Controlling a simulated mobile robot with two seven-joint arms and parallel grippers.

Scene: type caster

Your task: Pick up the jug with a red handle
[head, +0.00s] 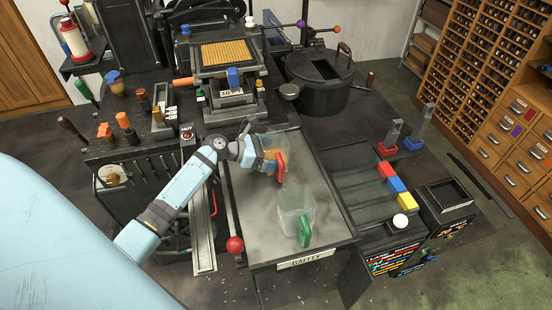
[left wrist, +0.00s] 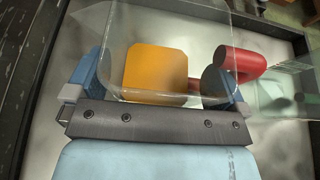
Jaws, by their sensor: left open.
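The clear jug with a red handle (head: 281,165) stands on the grey galley table (head: 250,225), partly hidden by my left gripper (head: 266,157). In the left wrist view its clear body (left wrist: 165,25) is right in front of my left gripper (left wrist: 155,85), with the red handle (left wrist: 240,66) at the right. The blue fingers are apart, one on each side of an orange block-like shape (left wrist: 155,75). I cannot tell whether the fingers touch the jug. A second clear jug with a green handle (head: 305,231) stands nearer on the same table. My right gripper is not in view.
A red ball knob (head: 235,245) is at the table's left edge. A dark round pot (head: 320,82) stands behind, at the right. Red, blue and yellow blocks (head: 397,185) lie on the right-hand bench. The table's front middle is clear left of the green-handled jug.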

